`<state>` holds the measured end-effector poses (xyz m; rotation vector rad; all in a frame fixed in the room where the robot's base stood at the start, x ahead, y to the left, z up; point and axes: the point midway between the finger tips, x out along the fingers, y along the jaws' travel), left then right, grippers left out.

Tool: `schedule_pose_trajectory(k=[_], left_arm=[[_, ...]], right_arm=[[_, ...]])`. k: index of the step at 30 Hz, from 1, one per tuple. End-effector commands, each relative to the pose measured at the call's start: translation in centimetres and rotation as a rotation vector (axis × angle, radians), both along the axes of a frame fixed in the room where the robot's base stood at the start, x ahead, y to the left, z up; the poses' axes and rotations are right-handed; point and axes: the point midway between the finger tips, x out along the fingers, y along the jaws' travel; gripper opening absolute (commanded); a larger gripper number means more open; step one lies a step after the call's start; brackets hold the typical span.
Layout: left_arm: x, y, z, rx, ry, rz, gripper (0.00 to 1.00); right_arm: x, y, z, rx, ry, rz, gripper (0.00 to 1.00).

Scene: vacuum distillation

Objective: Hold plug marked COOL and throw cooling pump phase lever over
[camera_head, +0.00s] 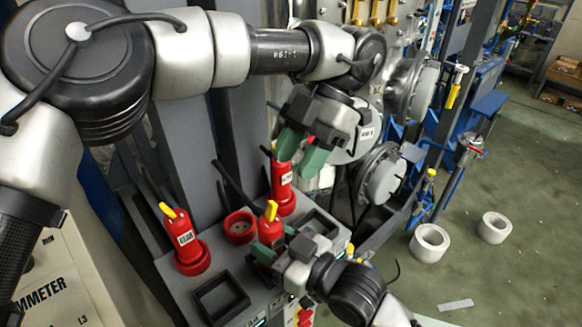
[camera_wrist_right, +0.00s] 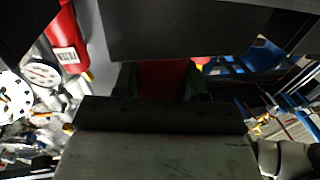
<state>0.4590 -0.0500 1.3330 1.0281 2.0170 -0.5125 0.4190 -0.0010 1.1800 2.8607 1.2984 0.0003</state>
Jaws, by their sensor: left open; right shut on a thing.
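Red plugs with yellow tops and white labels stand on a grey panel (camera_head: 172,283). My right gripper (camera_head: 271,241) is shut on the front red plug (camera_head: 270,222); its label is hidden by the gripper. In the right wrist view, red shows between the fingers (camera_wrist_right: 165,80). My left gripper (camera_head: 300,153), with green finger pads, is open and empty above the rear red plug (camera_head: 283,190), whose label is too small to read. Another labelled red plug (camera_head: 188,240) stands at the left. I cannot identify the cooling pump phase lever for certain.
An empty red round socket (camera_head: 240,227) lies between the plugs, and a square dark opening (camera_head: 221,300) is in front. Flanged pipework with blue stands and yellow-handled valves (camera_head: 454,95) is at the right. White rings (camera_head: 429,243) lie on the open green floor.

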Motion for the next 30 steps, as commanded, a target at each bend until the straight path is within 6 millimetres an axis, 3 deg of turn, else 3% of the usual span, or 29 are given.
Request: schedule_pose_trajectory(k=[10,11,16,25,30], left_arm=[[0.0,0.0,0.0,0.000,0.000,-0.001,0.43],[0.0,0.0,0.0,0.000,0.000,-0.001,0.43],[0.0,0.0,0.0,0.000,0.000,-0.001,0.43],[0.0,0.0,0.0,0.000,0.000,-0.001,0.43],[0.0,0.0,0.0,0.000,0.000,-0.001,0.43]], right_arm=[[0.0,0.0,0.0,0.001,0.000,0.000,0.00],[0.0,0.0,0.0,0.001,0.000,0.000,0.46],[0.0,0.0,0.0,0.001,-0.001,0.000,0.72],[-0.1,-0.1,0.0,0.000,0.000,0.000,0.72],[-1.4,-1.6,-0.1,-0.002,0.002,0.000,0.72]])
